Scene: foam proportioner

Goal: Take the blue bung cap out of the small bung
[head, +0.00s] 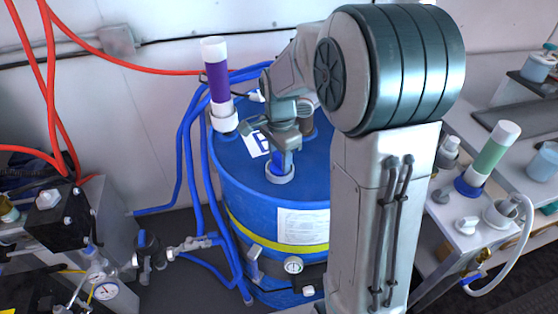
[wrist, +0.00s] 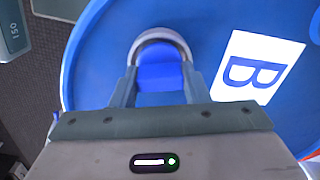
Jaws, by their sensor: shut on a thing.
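The blue bung cap (wrist: 160,76) sits between the two fingers of my gripper (wrist: 160,84) in the wrist view. My gripper is shut on it, pointing down at the drum top. The small bung (wrist: 158,36) is a pale grey ring around the cap's far side. In the head view the bung (head: 280,177) is on top of the blue drum (head: 240,190), with the cap (head: 281,162) upright above and within the ring. My fingers and wrist partly hide the cap, so I cannot tell how deep it sits.
A white label with a B (wrist: 257,66) lies beside the bung. Blue hoses (head: 190,130) run left of the drum. A bench with a green tube (head: 490,151) is at right.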

